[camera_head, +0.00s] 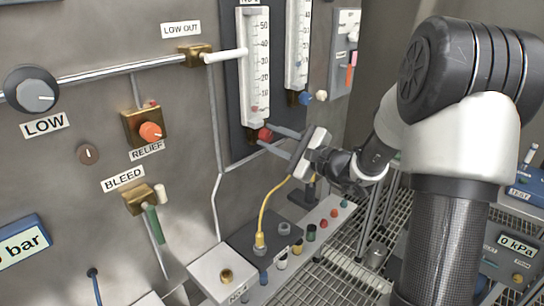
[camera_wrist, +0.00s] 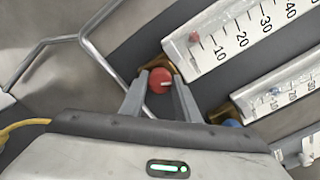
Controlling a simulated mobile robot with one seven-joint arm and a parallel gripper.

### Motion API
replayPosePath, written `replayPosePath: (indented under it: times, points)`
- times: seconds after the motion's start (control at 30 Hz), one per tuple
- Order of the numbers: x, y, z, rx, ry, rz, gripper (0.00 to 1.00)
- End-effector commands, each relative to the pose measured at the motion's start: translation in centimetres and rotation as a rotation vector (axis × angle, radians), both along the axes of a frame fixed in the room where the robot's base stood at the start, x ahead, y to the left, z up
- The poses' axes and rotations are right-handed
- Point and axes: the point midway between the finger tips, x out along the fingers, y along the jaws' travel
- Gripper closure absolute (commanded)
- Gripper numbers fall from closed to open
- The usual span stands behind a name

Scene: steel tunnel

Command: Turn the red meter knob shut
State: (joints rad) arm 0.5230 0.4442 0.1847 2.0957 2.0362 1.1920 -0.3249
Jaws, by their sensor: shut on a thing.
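The red meter knob (camera_head: 265,135) sits at the foot of the nearer white scale tube on the panel. In the wrist view the red knob (camera_wrist: 160,81) has a pale pointer line and lies between my two fingertips. My gripper (camera_head: 270,137) reaches in from the right, its fingers on either side of the knob. In the wrist view my gripper (camera_wrist: 160,88) is shut on it. The nearer meter (camera_head: 255,65) has a small red float low in its scale, below the 10 mark, in the wrist view (camera_wrist: 195,37).
A second meter (camera_head: 298,45) with a blue knob (camera_head: 305,98) stands just right of the red one. Left are a RELIEF knob (camera_head: 151,131), a LOW gauge knob (camera_head: 32,92) and a BLEED valve (camera_head: 140,198). A yellow cable (camera_head: 264,215) hangs below my gripper, above a bench.

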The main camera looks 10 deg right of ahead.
Motion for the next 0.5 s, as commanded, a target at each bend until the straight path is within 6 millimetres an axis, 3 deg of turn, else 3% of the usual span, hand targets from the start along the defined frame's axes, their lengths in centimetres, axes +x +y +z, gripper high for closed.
replayPosePath:
  times: [0.03,0.5]
  points:
    - [-0.03,0.02,-1.03,-0.039,-0.028,0.000,0.93]
    - [-0.02,-0.07,-0.61,-0.293,-0.211,-0.001,0.93]
